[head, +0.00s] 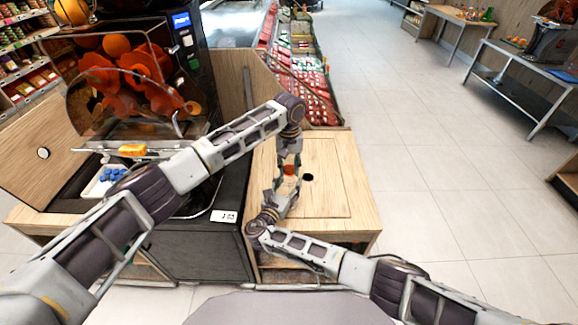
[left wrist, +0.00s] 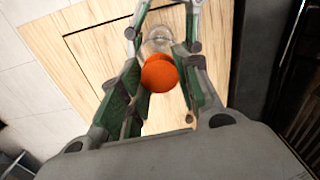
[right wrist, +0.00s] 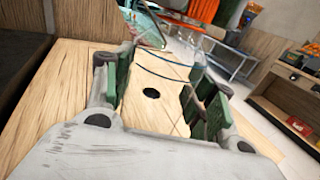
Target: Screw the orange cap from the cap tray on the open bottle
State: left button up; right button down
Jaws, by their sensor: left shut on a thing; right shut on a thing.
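The orange cap (left wrist: 160,75) is between the fingers of my left gripper (left wrist: 163,84), which is shut on it; the cap also shows in the head view (head: 290,170). A clear bottle (left wrist: 158,38) stands below the cap on the wooden counter top. My right gripper (head: 284,186) is shut around the bottle from the front. In the right wrist view the transparent bottle (right wrist: 165,67) shows only as faint outlines between the fingers. I cannot tell whether the cap touches the bottle's neck. The white cap tray (head: 92,188) with several blue caps stands at the left.
The wooden counter (head: 340,225) has a round dark hole (head: 308,178) just right of the bottle. The juicer (head: 130,85) with its clear cover stands at the left behind my left arm. A price card (head: 224,216) is on the dark counter front. The counter's right part is clear.

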pick_arm(q)
jog(key=m, duration=0.4)
jog(key=shift+m, duration=0.4)
jog(key=m, duration=0.4)
jog(key=shift+m, duration=0.3)
jog(key=m, duration=0.4)
jog(key=shift+m, duration=0.3)
jog(key=m, duration=0.3)
jog(key=shift+m, duration=0.4)
jog(key=o, duration=1.2)
jog(key=shift+r, duration=5.95)
